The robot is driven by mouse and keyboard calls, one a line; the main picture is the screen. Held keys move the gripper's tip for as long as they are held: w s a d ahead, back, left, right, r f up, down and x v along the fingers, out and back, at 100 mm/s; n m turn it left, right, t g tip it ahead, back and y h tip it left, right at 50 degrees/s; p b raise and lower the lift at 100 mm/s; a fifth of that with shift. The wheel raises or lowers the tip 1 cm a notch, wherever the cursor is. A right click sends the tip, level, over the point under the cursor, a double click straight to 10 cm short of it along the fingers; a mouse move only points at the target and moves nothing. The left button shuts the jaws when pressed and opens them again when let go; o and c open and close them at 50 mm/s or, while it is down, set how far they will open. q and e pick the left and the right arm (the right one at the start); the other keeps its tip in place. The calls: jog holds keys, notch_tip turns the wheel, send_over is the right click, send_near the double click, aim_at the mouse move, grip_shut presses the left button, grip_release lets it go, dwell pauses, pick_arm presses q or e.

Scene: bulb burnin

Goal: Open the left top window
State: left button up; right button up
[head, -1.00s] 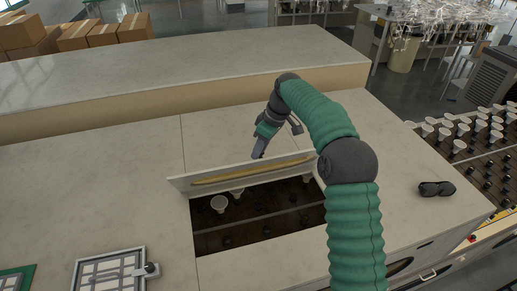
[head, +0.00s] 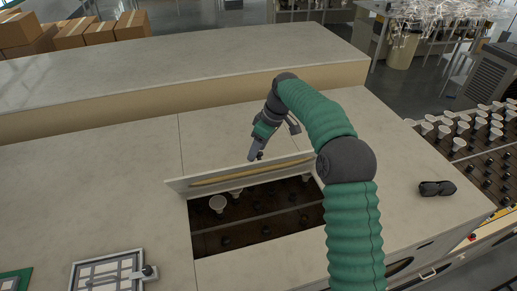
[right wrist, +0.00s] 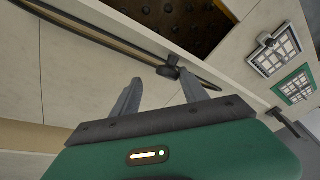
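A pale hinged window panel (head: 225,180) with a tan strip stands raised along the back edge of a dark opening in the counter. Contact cannot be seen. My left gripper is out of view.
Two framed grid panels lie at the front left, one grey-framed (head: 108,272) and one green-framed (head: 16,281). Dark goggles (head: 437,188) lie at the right. A raised counter (head: 200,78) runs behind. A rack of bulbs (head: 475,140) stands at the far right.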

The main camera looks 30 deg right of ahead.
jog(key=v, duration=1.1)
jog(key=shift+d+r+b, duration=0.2)
jog(key=shift+r+b, duration=0.1)
jog(key=shift+r, duration=0.05)
